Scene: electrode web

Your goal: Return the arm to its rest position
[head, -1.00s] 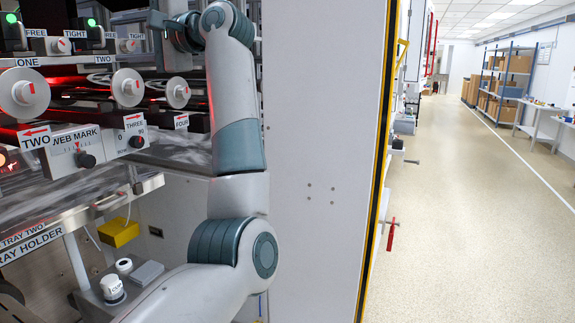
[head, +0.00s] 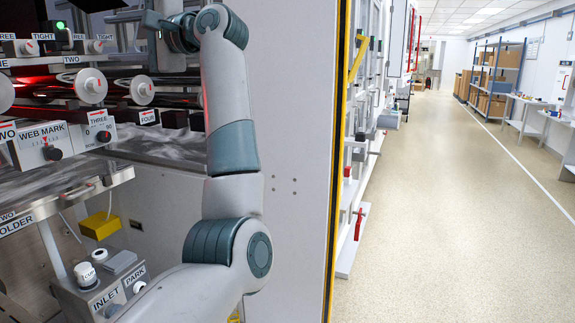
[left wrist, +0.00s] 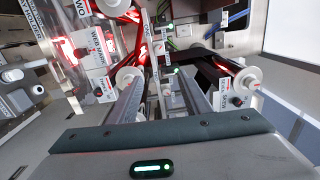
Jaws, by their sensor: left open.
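My left arm rises in front of a machine, bends at the top and reaches left in the head view. My left gripper (head: 163,45) is at the upper left, in front of the machine's rollers, small and partly hidden by the wrist. In the left wrist view its two long fingers (left wrist: 160,78) stand apart with nothing held between them. Rollers, labels and a lit green lamp (left wrist: 177,70) show beyond the fingers. My right gripper is in neither view.
The machine has a WEB MARK knob box (head: 44,145), a roller (head: 90,86), a yellow block (head: 100,226) and an INLET/PARK box (head: 105,298). A white panel (head: 295,130) stands right of my arm. Open floor (head: 440,230) and shelves (head: 492,80) lie further right.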

